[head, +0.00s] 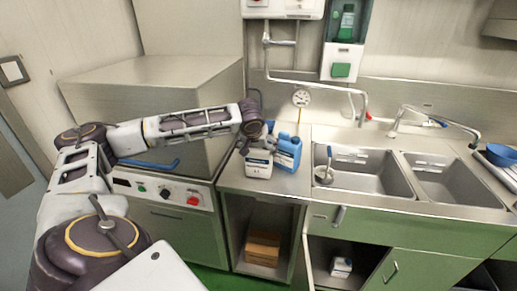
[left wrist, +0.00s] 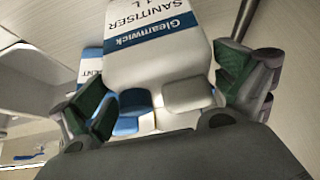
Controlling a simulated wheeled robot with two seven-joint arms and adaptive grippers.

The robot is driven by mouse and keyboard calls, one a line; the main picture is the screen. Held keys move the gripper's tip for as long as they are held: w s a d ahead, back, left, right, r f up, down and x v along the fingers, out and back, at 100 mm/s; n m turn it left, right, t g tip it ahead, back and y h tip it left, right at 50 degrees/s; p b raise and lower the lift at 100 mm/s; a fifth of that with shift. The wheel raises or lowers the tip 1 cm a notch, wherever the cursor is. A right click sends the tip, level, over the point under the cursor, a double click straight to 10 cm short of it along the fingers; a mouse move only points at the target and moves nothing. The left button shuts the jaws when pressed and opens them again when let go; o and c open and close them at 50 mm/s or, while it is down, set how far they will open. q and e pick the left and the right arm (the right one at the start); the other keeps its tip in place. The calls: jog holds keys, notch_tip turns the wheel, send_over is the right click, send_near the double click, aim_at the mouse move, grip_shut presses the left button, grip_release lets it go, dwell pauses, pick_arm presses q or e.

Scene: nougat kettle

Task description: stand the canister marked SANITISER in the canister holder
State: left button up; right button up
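The white SANITISER canister (head: 258,168) with a blue-banded label stands on the counter at the left of the sinks. In the left wrist view the canister (left wrist: 158,45) shows close up, its label upside down reading "Gleanwick SANITISER 1 L". My left gripper (head: 262,137) is over its top, with its green-padded fingers (left wrist: 162,95) spread on either side. They look open, with a small gap at the right finger; contact at the left is unclear. I cannot make out the canister holder for certain. My right gripper is not in view.
A blue canister (head: 289,152) stands close beside the white one; its label is partly visible in the left wrist view (left wrist: 88,68). Two sinks (head: 365,176) and taps lie to the right. A large steel cabinet (head: 160,85) stands left. A cardboard box (head: 263,247) sits below the counter.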

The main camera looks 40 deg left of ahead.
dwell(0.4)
pick_arm(q)
jog(key=v, duration=1.2)
dwell(0.3)
